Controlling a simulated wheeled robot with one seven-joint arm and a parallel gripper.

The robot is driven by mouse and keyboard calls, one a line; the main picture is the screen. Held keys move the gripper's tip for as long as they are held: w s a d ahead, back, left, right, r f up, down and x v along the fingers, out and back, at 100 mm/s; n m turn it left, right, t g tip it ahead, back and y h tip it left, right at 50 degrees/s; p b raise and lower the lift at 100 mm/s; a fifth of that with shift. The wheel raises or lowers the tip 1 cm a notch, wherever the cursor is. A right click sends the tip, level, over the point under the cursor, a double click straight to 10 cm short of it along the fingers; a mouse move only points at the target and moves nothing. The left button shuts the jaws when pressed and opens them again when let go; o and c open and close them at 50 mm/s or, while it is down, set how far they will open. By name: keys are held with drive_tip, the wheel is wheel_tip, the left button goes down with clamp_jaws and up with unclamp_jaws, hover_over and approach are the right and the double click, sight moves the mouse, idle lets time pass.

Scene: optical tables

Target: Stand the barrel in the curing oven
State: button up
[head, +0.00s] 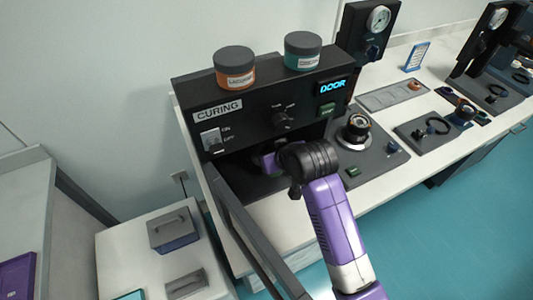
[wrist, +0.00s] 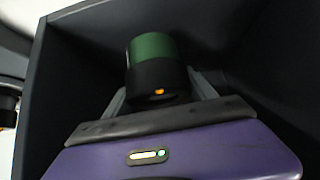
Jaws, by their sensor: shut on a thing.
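The curing oven (head: 208,88) is a dark box marked CURING, with a lit DOOR display (head: 332,86). Its door (head: 243,232) stands open toward the front left. My gripper, its purple body (head: 266,160) at the oven mouth in the head view, reaches inside. In the wrist view my gripper (wrist: 160,92) is shut on the barrel (wrist: 152,48), which has a green part and a black part with a small orange mark. Dark oven walls surround it. The barrel is hidden in the head view. I cannot tell whether it touches the oven floor.
An orange lidded jar (head: 234,70) and a teal lidded jar (head: 303,52) stand on the oven top. A station with a round ringed part (head: 356,132) is right of the oven. Lidded boxes (head: 173,232) sit on the lower left cabinet.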

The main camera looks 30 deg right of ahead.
drive_tip(key=shift+w, duration=0.95)
drive_tip(key=shift+f+p, duration=0.4)
drive_tip(key=shift+f, duration=1.35)
drive_tip(key=shift+f, duration=0.1)
drive_tip(key=o, duration=1.7)
drive_tip(key=v, duration=1.2)
